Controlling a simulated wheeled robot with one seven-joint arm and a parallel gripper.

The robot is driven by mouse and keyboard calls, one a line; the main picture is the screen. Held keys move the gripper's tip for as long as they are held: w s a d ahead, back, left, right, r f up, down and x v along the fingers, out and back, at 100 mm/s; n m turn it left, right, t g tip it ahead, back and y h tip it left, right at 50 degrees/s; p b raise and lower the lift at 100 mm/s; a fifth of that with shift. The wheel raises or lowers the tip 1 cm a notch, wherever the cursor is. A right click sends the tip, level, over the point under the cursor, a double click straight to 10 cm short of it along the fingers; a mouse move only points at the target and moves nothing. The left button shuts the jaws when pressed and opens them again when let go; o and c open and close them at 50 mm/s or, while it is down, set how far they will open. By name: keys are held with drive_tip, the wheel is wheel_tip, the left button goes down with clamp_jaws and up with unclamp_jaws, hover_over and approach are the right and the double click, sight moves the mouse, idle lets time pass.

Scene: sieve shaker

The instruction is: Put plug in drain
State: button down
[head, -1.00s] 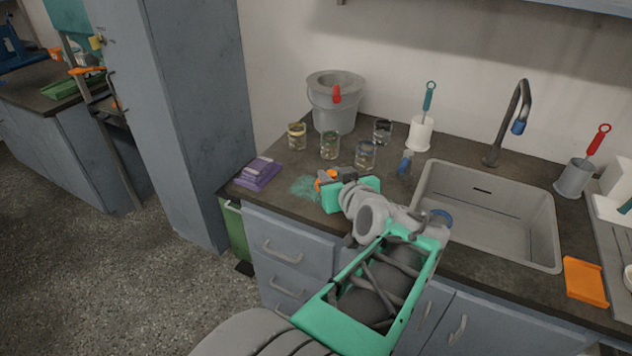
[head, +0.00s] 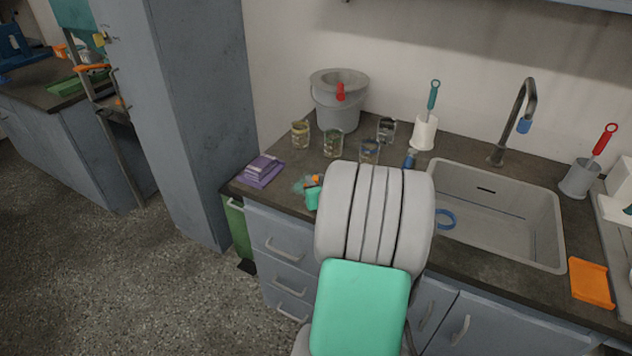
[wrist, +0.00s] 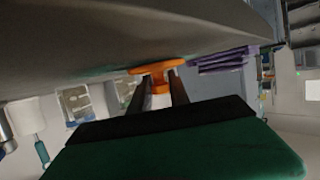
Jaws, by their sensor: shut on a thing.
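In the wrist view my gripper (wrist: 161,90) is shut on the orange plug (wrist: 158,66), a flat disc with a short stem between the fingers. The counter surface fills the top of that view, close to the disc; I cannot tell whether they touch. In the head view my arm hides most of my gripper. A bit of orange (head: 314,180) shows at the counter's left part, near a teal patch. The grey sink (head: 500,225) is to the right of my arm. Its drain opening is not clearly visible; a dark slot shows in its back wall.
Several glass beakers (head: 333,143) and a grey bucket (head: 338,107) stand behind my gripper. A blue ring (head: 446,218) is at the sink's left side. The faucet (head: 525,105) rises behind the sink. An orange dustpan-like piece (head: 590,282) lies right.

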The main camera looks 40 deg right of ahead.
drive_tip(key=shift+f, duration=0.15)
drive_tip(key=c, duration=1.2)
unclamp_jaws()
drive_tip(key=shift+c, duration=0.2)
